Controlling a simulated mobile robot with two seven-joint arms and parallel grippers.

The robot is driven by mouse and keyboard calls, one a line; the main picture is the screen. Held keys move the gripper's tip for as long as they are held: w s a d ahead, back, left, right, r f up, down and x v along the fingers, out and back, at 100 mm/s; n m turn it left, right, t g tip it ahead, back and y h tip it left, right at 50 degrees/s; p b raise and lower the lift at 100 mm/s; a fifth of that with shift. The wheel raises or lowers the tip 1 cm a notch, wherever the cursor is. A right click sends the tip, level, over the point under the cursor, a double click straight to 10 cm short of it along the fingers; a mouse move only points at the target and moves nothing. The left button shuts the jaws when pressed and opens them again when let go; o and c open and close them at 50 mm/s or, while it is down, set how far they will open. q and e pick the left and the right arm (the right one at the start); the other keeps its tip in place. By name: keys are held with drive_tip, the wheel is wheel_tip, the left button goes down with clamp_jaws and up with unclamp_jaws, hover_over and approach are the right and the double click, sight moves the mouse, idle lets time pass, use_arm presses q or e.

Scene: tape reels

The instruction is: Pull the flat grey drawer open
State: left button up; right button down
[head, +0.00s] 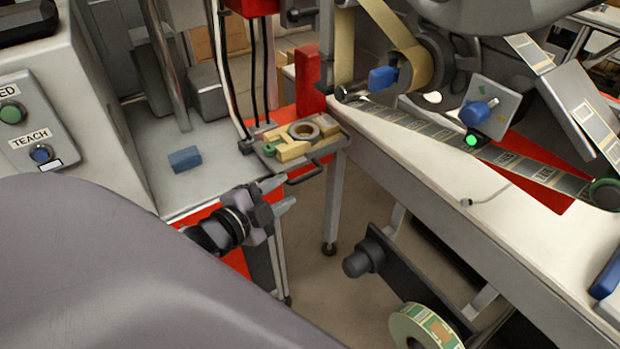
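The flat grey drawer (334,146) is a shallow tray on the corner between the left bench and the white table. Wooden-coloured blocks, a grey ring and a small green ring lie in it. Its dark bar handle (304,175) sticks out at the near edge. My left gripper (281,194) is just below and left of the handle, with its two fingers apart and nothing between them. The fingers point right and appear clear of the handle. How far the drawer stands out is hard to tell. My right gripper is not in view.
A button panel (36,125) stands at far left. The white table (440,185) with tape machinery fills the right. A tape reel (424,327) hangs below it. Floor shows between bench and table.

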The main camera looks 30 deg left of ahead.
sight(295, 183)
use_arm(q)
drive_tip(key=shift+b+x, duration=0.3)
drive_tip(key=shift+x, duration=2.9)
clamp_jaws()
